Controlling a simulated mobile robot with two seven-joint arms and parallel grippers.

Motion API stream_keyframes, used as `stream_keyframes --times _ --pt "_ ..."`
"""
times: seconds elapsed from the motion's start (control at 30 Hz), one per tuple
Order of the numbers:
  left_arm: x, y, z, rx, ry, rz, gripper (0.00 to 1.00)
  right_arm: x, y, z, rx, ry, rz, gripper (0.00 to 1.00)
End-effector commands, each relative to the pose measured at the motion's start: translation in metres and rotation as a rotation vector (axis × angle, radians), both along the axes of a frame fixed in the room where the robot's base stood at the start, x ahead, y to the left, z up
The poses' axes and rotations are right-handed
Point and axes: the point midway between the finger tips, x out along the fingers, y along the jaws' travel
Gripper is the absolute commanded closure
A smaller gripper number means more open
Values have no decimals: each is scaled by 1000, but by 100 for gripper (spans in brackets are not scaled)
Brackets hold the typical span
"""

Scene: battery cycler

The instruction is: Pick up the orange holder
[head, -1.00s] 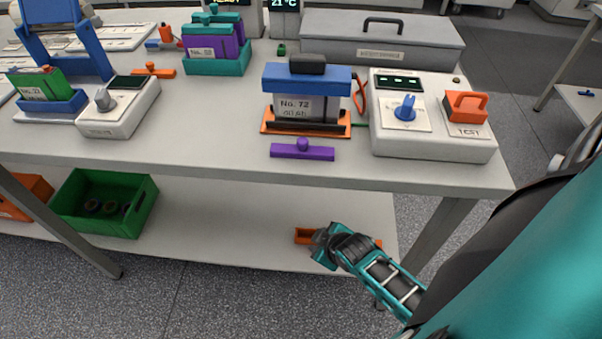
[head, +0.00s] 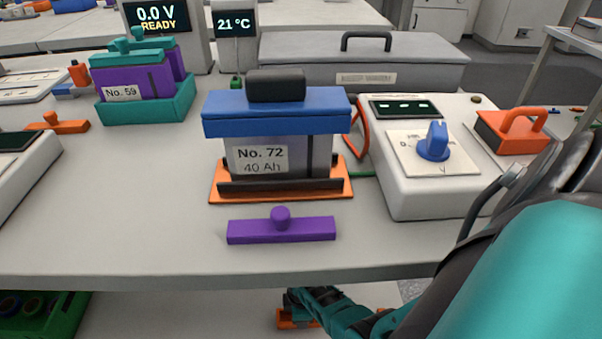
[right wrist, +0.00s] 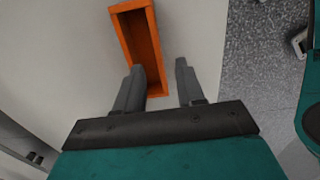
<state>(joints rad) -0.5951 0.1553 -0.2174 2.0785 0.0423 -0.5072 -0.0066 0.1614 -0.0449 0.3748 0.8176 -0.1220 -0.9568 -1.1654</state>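The orange holder is a long, open-topped orange tray on the lower shelf. In the right wrist view, the orange holder (right wrist: 152,50) runs from the top edge down to my right gripper (right wrist: 158,66). The gripper's two grey fingers are apart, with the holder's near end between them in the picture. I see no contact and cannot tell the height gap. In the head view, part of the orange holder (head: 288,319) shows beside and below my right gripper (head: 300,298), just under the bench edge; the gripper and arm hide the rest. My left gripper is out of view.
The bench top (head: 130,240) overhangs the lower shelf. On it, battery No. 72 (head: 285,155) stands on an orange base (head: 345,185) behind a purple bar (head: 285,229). A white control box (head: 440,195) is at right. A green crate (head: 55,318) is at lower left.

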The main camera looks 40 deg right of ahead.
Motion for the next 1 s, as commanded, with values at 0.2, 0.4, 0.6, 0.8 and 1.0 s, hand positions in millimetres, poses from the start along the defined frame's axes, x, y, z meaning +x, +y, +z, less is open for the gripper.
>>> stream_keyframes --times 0.2,0.4,0.6,0.8,1.0 --pt "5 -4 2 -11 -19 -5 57 0 0 -15 -1 1 0 62" --pt "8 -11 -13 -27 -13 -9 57 0 -1 -44 -1 -1 -1 62" --pt "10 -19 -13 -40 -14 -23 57 0 -1 -58 -1 0 -1 62" --pt "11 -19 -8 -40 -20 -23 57 0 -1 -58 -2 -1 -1 62" --pt "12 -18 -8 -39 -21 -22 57 0 -1 -58 -1 -2 -1 74"
